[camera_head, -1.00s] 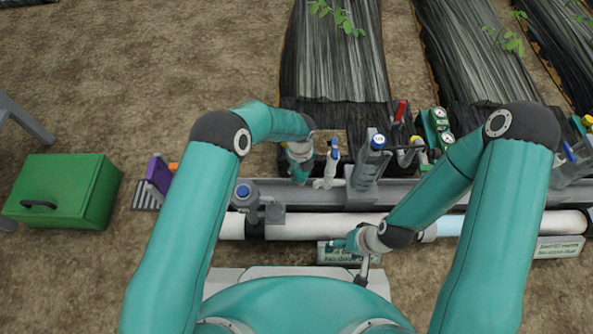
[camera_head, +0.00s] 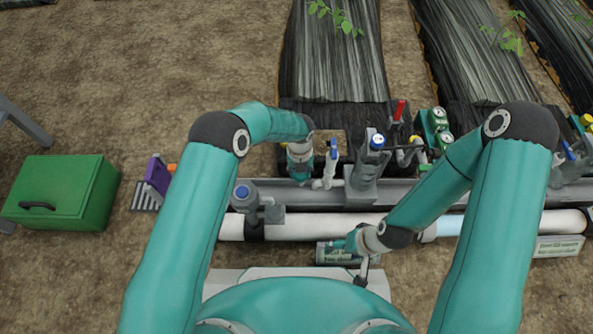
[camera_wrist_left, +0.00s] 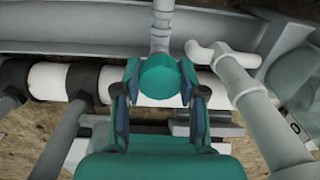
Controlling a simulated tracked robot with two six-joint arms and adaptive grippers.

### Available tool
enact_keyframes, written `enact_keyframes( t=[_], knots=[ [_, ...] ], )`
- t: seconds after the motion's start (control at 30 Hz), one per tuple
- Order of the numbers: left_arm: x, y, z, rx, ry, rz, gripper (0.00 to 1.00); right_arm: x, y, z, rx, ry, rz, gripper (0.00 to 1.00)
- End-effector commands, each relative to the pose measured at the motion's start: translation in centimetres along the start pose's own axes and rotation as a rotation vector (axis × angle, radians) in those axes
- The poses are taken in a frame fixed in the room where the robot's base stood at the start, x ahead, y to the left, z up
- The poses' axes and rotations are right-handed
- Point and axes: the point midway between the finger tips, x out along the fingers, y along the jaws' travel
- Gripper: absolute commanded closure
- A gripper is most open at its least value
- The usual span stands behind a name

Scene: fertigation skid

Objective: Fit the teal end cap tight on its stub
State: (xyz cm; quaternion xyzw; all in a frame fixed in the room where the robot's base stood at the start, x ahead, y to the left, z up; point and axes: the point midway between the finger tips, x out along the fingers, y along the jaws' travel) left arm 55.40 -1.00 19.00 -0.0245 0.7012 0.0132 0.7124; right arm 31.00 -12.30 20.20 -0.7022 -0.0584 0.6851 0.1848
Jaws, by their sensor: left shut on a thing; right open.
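In the left wrist view my left gripper (camera_wrist_left: 158,100) is shut on the teal end cap (camera_wrist_left: 158,74), with one finger pad on each side of it. A pale grey pipe stub (camera_wrist_left: 160,42) runs down from the top and meets the cap in the picture. I cannot tell how far the cap sits on it. In the head view my left gripper (camera_head: 300,176) is at the grey rail, left of a white fitting with a blue handle; the cap is not clear there. My right gripper (camera_head: 350,243) is open near the front pipe, its fingers small in view.
A grey rail (camera_head: 305,190) and a white pipe (camera_head: 315,226) cross the skid. A white valve (camera_head: 330,168) and a grey, blue-topped fitting (camera_head: 366,172) stand close right of my left gripper. A green box (camera_head: 62,190) stands on bare soil at the left.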

Motion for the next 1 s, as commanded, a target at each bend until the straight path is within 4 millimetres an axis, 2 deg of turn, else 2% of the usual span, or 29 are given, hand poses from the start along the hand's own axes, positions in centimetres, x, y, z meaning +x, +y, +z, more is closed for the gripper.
enact_keyframes(
  t=[0.03,0.1,0.13,0.3,0.67,1.0],
  knots=[
    [0.5,0.9,-0.8,0.001,0.028,0.023,0.98,0.0,0.0,0.0,0.000,0.000,0.000,0.28],
    [0.4,0.9,-0.8,0.000,0.028,0.023,0.98,0.0,0.0,0.0,0.000,0.000,0.000,0.28],
    [0.4,0.9,-0.8,0.000,0.028,0.023,0.58,0.0,0.0,0.0,0.000,0.000,0.000,0.28],
    [0.4,0.8,-0.7,-0.001,0.025,0.021,0.30,0.0,0.0,0.0,0.000,0.000,0.000,0.28],
    [-0.1,0.6,-0.5,-0.003,0.018,0.015,0.30,-0.2,-0.1,0.0,0.000,0.000,0.000,0.28],
    [-3.8,0.4,-0.3,-0.004,0.016,0.014,0.30,-2.5,-0.9,0.0,0.000,0.000,0.000,0.28]
  ],
)
